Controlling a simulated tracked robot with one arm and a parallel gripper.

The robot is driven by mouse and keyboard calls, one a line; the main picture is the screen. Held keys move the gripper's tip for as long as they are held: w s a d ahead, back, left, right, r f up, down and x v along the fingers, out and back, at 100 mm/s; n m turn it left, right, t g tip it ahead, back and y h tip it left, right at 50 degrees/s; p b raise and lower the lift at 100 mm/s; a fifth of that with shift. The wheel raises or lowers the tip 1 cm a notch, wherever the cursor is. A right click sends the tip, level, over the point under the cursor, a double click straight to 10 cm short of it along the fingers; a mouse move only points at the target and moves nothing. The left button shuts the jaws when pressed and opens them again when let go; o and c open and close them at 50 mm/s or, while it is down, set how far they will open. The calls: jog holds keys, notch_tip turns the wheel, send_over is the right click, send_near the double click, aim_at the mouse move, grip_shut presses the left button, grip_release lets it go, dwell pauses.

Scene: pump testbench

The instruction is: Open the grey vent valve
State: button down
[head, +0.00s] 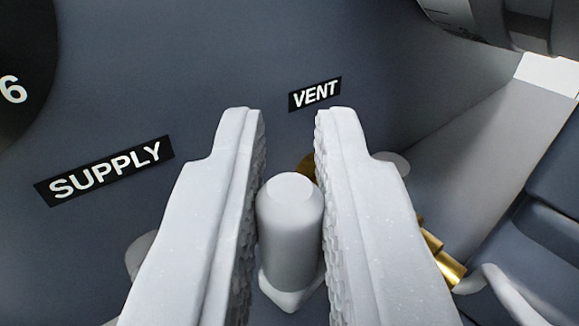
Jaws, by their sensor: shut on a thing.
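The grey vent valve's handle (290,232) is a rounded grey piece in the lower middle of the head view. My gripper (290,125) has one finger on each side of it and is shut on it, with the ridged pads against its sides. The handle's rounded end faces me. A black VENT label (315,94) is on the dark panel just above the fingertips. A bit of brass fitting shows behind the right fingertip. The rest of the valve body is hidden behind the handle and fingers.
A black SUPPLY label (104,171) is on the panel (200,60) at left. Part of a black dial (22,75) marked 6 is at upper left. A brass fitting (443,262) lies right of my right finger. A dark cylindrical part (500,22) is at upper right.

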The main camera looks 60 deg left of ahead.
aim_at(290, 179)
jog(key=shift+r, duration=0.1)
jog(key=c, duration=1.5)
grip_release()
notch_tip(290, 179, up, 4)
jog(key=shift+f+p, duration=0.25)
jog(key=shift+p, duration=0.3)
jog(key=s+d, duration=0.1)
jog(key=s, duration=0.4)
jog(key=s+d, duration=0.2)
jog(key=s, duration=0.3)
jog(key=s+d+r+p, duration=0.1)
jog(key=s+d, duration=0.1)
jog(key=s, duration=0.3)
jog(key=shift+d, duration=0.2)
jog(key=shift+o, duration=0.3)
